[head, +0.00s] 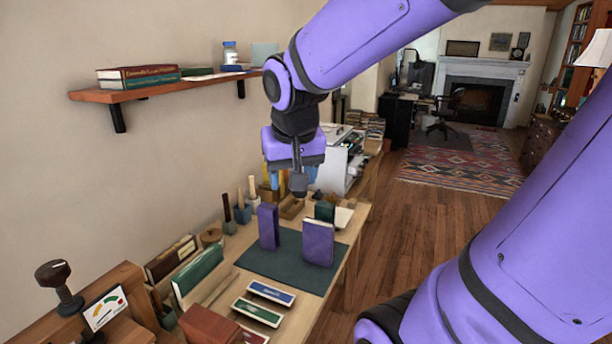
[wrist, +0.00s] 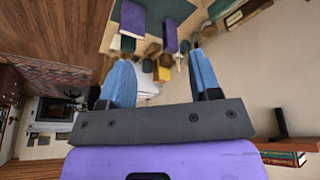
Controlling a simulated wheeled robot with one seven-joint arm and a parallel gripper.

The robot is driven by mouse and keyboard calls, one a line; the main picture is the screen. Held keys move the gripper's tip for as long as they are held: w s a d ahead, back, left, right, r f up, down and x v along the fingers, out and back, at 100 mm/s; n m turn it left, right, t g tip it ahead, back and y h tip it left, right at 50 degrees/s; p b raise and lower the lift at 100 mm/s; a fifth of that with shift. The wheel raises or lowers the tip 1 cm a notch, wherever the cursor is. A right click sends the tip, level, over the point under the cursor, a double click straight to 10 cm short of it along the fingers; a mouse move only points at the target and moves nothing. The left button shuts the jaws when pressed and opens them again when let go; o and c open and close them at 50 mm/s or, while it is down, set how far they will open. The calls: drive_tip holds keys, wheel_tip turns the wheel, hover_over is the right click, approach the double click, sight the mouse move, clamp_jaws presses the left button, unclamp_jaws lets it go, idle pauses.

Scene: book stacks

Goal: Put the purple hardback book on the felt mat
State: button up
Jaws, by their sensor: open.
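A purple book (head: 318,243) stands upright on the dark green felt mat (head: 280,272), toward its right side. A second, narrower purple upright thing (head: 268,227) stands near the mat's back left; I cannot tell whether it is a book. Two purple things also show in the wrist view, one with a pale edge (wrist: 132,18) and one plain (wrist: 170,36), with part of the mat (wrist: 168,8) at the top. My gripper (wrist: 160,62) is open and empty, its blue fingers apart. In the head view my gripper (head: 293,180) hangs above and beyond the mat, touching neither purple thing.
A dark green block (head: 324,211) stands behind the right purple book. Wooden-handled tools (head: 240,207) stand along the wall. A wall shelf (head: 150,91) holds books and a jar. The mat's front is bare.

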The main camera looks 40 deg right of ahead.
drive_tip(key=s+a+r+n+t+y, duration=0.2)
drive_tip(key=s+a+r+n, duration=0.2)
drive_tip(key=s, duration=0.4)
drive_tip(key=shift+s+a+n, duration=0.25)
drive_tip(key=shift+s+n, duration=0.1)
drive_tip(key=shift+n, duration=0.25)
idle(0.4)
